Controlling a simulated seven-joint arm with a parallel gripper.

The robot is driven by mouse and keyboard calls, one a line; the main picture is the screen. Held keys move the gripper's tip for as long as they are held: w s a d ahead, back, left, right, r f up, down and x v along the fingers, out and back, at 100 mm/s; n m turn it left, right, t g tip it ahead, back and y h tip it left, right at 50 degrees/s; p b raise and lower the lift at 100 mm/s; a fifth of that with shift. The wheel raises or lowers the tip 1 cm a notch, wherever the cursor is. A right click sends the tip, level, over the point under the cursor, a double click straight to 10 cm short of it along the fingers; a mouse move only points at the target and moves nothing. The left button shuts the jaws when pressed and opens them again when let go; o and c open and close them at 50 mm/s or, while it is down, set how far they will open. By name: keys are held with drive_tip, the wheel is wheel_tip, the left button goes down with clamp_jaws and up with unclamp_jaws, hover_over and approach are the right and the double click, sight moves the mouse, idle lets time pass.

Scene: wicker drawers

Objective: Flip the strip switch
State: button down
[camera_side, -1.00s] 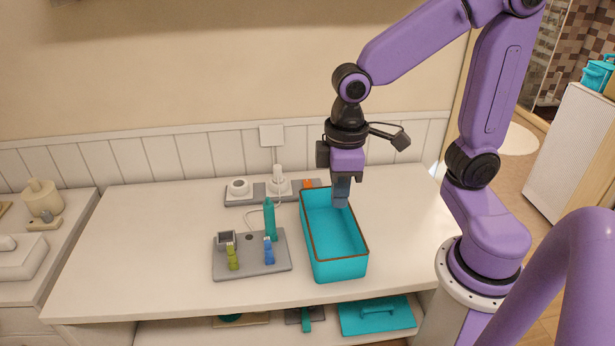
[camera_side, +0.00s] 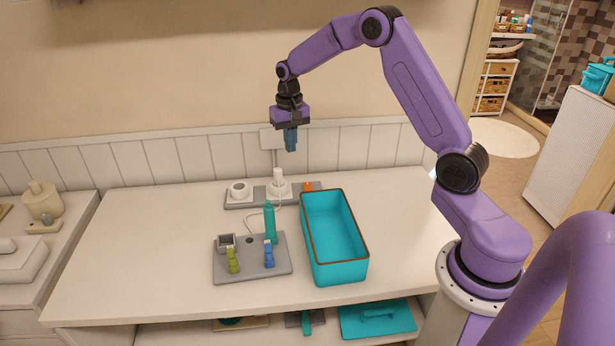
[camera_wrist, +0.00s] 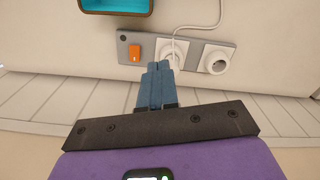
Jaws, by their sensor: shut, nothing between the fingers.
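The grey power strip (camera_side: 240,201) lies on the counter near the back wall. Its orange switch (camera_side: 308,187) is at the strip's right end in the side view. In the wrist view the orange switch (camera_wrist: 135,53) is at the left part of the strip (camera_wrist: 191,54), and it is lit or brightly coloured; its tilt is hard to tell. My gripper (camera_side: 291,148) is shut and empty, raised well above the strip and pointing down. In the wrist view its blue fingertips (camera_wrist: 158,68) overlap the white plug (camera_wrist: 179,48) beside the switch.
A teal open bin (camera_side: 334,240) stands in front of the strip's right end. A grey tray (camera_side: 225,270) holds a teal bottle (camera_side: 269,222) and small green and blue items. A white cord runs from the plug. The counter's left side is clear.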

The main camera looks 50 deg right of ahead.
sight(307, 183)
drive_tip(key=w+d+f+m, duration=0.2)
drive_tip(key=d+f+m, duration=0.1)
drive_tip(key=d, duration=0.7)
drive_tip(key=shift+f, duration=0.45)
drive_tip(key=shift+d, duration=0.1)
wheel_tip(307, 183, down, 14)
drive_tip(key=shift+f, duration=0.1)
